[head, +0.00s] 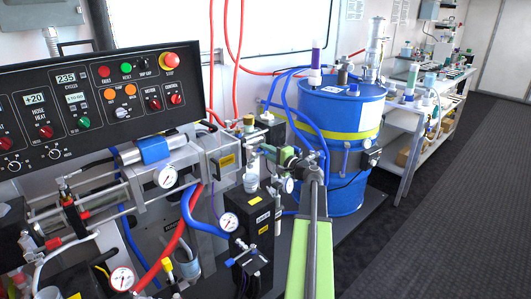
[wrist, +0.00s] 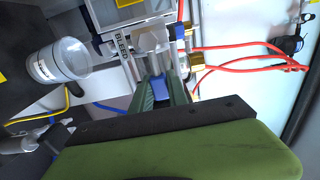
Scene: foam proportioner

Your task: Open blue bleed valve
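The blue bleed valve handle (wrist: 158,87) shows in the wrist view, below a pale hexagonal fitting and beside a strip lettered BLEED (wrist: 122,50). My gripper (wrist: 161,92) has green fingers on both sides of the handle, which fills the gap between them with no clear space visible. The handle's lower part is hidden between the fingers. In the head view my gripper (head: 280,154) reaches left to the fittings by the grey block (head: 222,155) at the pump's right end. The blue handle cannot be made out there.
A clear cup (wrist: 60,62) is close left of my gripper. Red hoses (wrist: 240,55) run to the right of it. A black box with a gauge (head: 230,222) stands below, and a blue drum (head: 340,110) stands behind. The floor on the right (head: 450,200) is clear.

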